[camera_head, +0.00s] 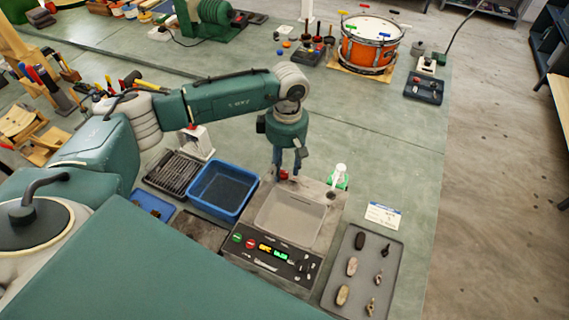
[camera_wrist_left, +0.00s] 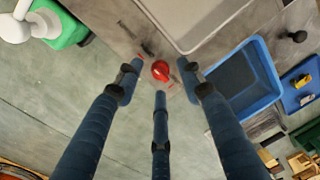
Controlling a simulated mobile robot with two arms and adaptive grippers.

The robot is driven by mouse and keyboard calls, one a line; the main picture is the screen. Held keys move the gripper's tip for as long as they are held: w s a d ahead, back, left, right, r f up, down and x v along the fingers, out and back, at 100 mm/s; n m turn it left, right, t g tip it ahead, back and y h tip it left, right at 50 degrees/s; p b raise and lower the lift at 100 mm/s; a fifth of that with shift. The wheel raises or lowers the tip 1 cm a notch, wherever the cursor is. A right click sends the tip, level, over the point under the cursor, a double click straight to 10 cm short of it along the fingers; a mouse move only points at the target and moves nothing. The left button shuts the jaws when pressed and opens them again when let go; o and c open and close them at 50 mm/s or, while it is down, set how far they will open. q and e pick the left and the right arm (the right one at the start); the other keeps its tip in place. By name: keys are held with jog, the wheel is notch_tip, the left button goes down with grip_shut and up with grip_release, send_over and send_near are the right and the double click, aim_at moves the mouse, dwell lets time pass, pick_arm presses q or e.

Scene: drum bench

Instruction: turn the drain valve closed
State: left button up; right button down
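The drain valve shows as a small red knob (camera_head: 283,174) at the back edge of the grey basin unit in the head view, partly hidden by my fingers. In the left wrist view the red knob (camera_wrist_left: 160,70) lies between my spread fingertips, with a thin dark lever-like piece beside it. My left gripper (camera_head: 287,170) points down over the knob. Its three fingers (camera_wrist_left: 158,82) are apart and hold nothing. I cannot tell whether a fingertip touches the knob. My right gripper is in neither view.
A blue tub (camera_head: 222,190) stands left, a white fixture on a green base (camera_head: 338,178) right. A grey tray of stones (camera_head: 362,270) lies at front right.

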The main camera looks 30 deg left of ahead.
pick_arm(q)
jog(key=shift+s+f, duration=0.1)
jog(key=shift+f, duration=0.5)
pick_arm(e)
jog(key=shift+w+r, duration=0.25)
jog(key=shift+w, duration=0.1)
pick_arm(q)
grip_shut()
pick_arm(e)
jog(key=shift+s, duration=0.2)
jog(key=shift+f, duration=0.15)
